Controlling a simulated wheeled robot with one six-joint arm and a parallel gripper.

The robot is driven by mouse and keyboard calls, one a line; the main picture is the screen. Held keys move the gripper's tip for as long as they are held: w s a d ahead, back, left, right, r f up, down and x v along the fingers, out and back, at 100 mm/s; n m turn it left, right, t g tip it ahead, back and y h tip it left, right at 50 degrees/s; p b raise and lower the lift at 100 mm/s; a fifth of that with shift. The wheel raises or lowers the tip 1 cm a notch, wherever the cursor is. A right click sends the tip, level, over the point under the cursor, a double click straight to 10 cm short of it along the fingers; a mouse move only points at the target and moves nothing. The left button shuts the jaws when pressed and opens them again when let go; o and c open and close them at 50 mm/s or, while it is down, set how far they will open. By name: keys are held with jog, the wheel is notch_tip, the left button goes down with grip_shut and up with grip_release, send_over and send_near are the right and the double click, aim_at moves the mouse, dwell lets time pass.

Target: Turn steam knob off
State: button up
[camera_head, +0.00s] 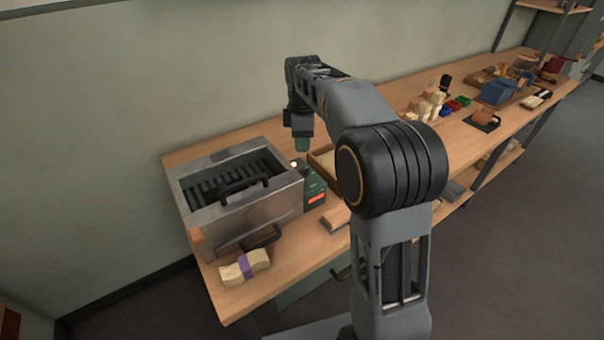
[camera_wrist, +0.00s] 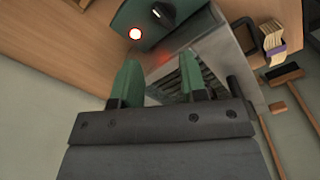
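The steam knob (camera_wrist: 161,12) is a dark knob with a pale pointer line on the top of a green control box (camera_wrist: 180,8). A lit red lamp (camera_wrist: 135,33) sits beside it. In the head view the green control box (camera_head: 312,182) stands against the right side of the metal steamer (camera_head: 275,208), with the lamp (camera_head: 293,164) glowing and a red-orange display on its front; I cannot make out the knob there. My gripper (camera_head: 302,146) hangs above the box. In the wrist view its green fingers (camera_wrist: 158,66) are apart and empty, away from the knob.
The steamer has a slatted inside and black handles (camera_head: 262,238). A banded bristle bundle (camera_head: 244,267) lies in front of it on the bench (camera_head: 222,300). A wooden tray (camera_head: 322,160) is just right of the box. Several tools and blocks stand farther right.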

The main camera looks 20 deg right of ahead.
aim_at(303, 170)
jog(key=f+n, duration=0.2)
jog(key=f, duration=0.1)
jog(key=f+n+b, duration=0.1)
jog(key=f+n, duration=0.1)
jog(key=f, duration=0.2)
jog(key=f+n+b, duration=0.1)
jog(key=f+n, duration=0.1)
jog(key=f, duration=0.1)
jog(key=shift+s+f+n, duration=0.2)
jog(key=shift+n, duration=0.1)
dwell(0.4)
jog(key=shift+c, duration=0.3)
